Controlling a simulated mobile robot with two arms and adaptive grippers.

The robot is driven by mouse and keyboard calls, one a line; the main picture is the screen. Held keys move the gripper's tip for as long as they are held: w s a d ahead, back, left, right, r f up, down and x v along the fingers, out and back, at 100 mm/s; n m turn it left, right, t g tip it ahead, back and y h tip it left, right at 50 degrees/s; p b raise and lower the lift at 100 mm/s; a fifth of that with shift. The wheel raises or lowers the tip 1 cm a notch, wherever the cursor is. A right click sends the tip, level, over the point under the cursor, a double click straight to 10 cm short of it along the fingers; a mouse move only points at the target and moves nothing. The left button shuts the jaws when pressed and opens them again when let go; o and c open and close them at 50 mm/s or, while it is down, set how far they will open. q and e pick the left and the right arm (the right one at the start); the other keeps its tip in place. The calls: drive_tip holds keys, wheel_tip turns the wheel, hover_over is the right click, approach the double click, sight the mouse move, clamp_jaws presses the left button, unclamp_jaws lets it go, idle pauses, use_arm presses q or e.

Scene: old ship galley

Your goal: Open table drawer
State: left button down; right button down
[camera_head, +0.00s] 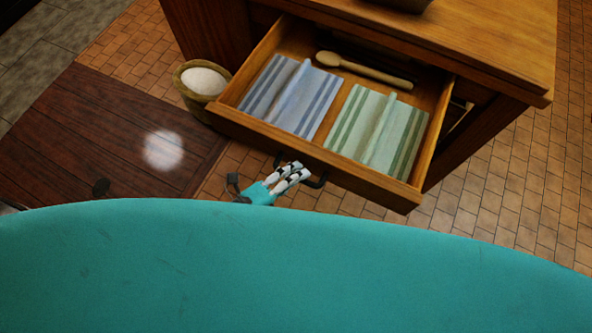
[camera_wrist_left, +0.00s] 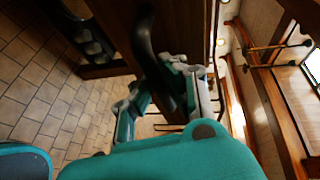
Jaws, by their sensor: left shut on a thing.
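The wooden table drawer (camera_head: 309,155) is pulled out of the table (camera_head: 510,40). Inside it lie a blue striped cloth (camera_head: 292,95), a green striped cloth (camera_head: 377,128) and a wooden spoon (camera_head: 365,69). My left gripper (camera_head: 294,173) is at the drawer's front, shut on the dark curved handle (camera_head: 318,183). In the left wrist view, the handle (camera_wrist_left: 143,42) runs down toward the fingers of my left gripper (camera_wrist_left: 165,90). My right gripper is in neither view.
A wooden bucket (camera_head: 188,97) with white contents stands at the drawer's left. A dark wooden surface (camera_head: 95,130) lies to the left. Tiled floor (camera_head: 500,185) is clear to the right. A dark object (camera_head: 400,4) sits on the tabletop.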

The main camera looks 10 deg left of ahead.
use_arm(q)
drive_tip(key=c, duration=1.6)
unclamp_jaws()
drive_tip(key=shift+f, duration=0.1)
drive_tip(key=v, duration=0.7)
drive_tip(key=shift+s+a, duration=0.2)
drive_tip(key=shift+a, duration=0.05)
drive_tip(key=a+f+n+g+y, duration=0.1)
drive_tip(key=a+f+n+y, duration=0.4)
drive_tip(key=f, duration=0.7)
drive_tip(key=a+f+n+g+y, duration=0.2)
drive_tip(key=a+f+n, duration=0.45)
drive_tip(key=f, duration=0.65)
drive_tip(key=s+a+f+n+g+y, duration=0.2)
drive_tip(key=s+f+n+g, duration=0.6)
drive_tip(key=s+f, duration=1)
drive_tip(key=s+n+y, duration=0.1)
drive_tip(key=s+n, duration=0.1)
drive_tip(key=n, duration=0.1)
drive_tip(key=shift+a+f, duration=0.2)
drive_tip(key=shift+a, duration=0.05)
